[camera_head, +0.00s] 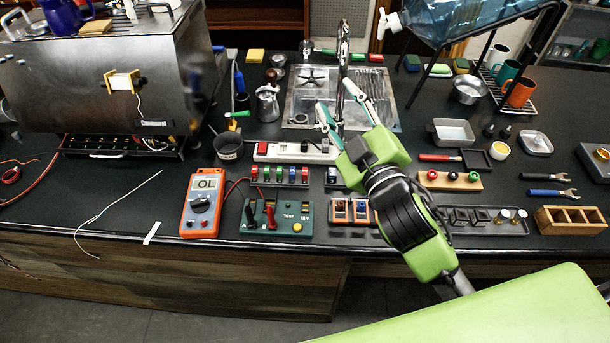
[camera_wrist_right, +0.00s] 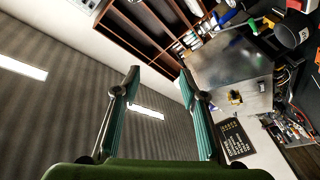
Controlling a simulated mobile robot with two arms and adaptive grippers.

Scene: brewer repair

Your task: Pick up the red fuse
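A dark rack (camera_head: 280,183) near the middle front of the counter holds several small upright coloured pieces that look like fuses. A small red piece (camera_head: 279,173) shows among them, but it is too small to make out well. My right gripper (camera_head: 337,98) is above the counter, over the sink area, up and to the right of that rack. Its two fingers are apart with nothing between them. In the right wrist view the fingers of the gripper (camera_wrist_right: 160,82) are also spread and empty, and no fuse can be made out there. My left gripper is out of view.
An orange multimeter (camera_head: 202,204) and a green tester box (camera_head: 277,217) stand in front of the rack. A white power strip (camera_head: 296,152) lies behind it. A steel brewer (camera_head: 110,85) is at left, and a wooden block with coloured knobs (camera_head: 448,182) at right.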

